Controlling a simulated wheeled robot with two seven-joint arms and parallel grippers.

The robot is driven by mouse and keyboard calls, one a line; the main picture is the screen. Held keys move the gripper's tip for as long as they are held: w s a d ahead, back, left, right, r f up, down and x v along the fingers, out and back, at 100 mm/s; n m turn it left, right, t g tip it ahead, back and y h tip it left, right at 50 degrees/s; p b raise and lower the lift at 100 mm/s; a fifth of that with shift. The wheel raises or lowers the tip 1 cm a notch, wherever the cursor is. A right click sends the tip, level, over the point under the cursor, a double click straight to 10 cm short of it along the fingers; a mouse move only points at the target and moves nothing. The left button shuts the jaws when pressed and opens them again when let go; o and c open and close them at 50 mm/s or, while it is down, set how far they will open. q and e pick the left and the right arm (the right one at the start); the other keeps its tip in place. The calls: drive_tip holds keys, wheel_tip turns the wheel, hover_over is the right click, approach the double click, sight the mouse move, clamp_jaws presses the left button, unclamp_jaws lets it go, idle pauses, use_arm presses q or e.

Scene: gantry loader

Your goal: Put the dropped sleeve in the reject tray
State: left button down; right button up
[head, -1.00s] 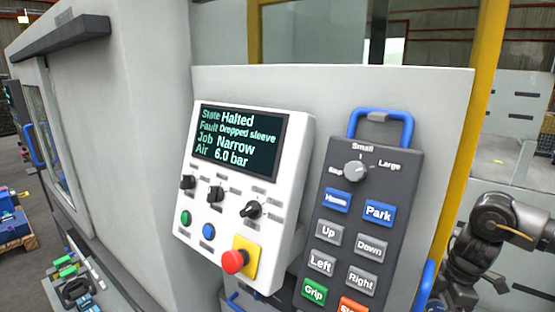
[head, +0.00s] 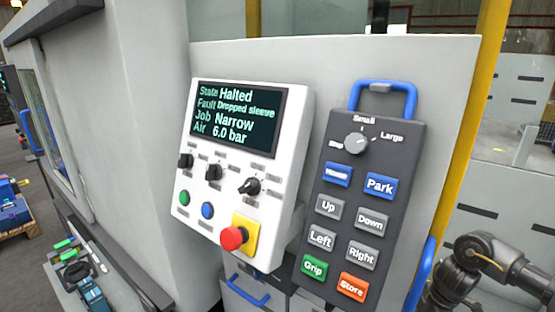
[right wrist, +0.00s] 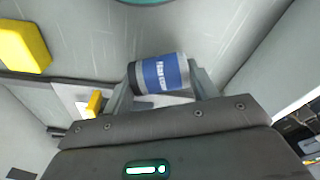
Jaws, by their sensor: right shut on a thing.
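The sleeve (right wrist: 162,73), a short grey cylinder with a blue printed band, lies crosswise between the fingers of my right gripper (right wrist: 163,86) in the right wrist view. The gripper is shut on it. In the head view part of my right arm shows at the lower right, but its gripper and the sleeve are out of view. The control panel screen (head: 236,118) reads State Halted, Fault Dropped sleeve, Job Narrow, Air 6.0 bar. I cannot make out the reject tray in either view. My left gripper is not in view.
A grey pendant (head: 362,205) with a blue handle hangs right of the panel. A red stop button (head: 232,238) sticks out from the panel. A yellow block (right wrist: 24,46) is at the left in the right wrist view. A yellow post (head: 470,150) stands at the right.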

drive_tip(key=r, duration=0.4)
drive_tip(key=d+r+p, duration=0.1)
drive_tip(key=r, duration=0.2)
drive_tip(key=shift+s+d, duration=0.1)
drive_tip(key=shift+s, duration=0.05)
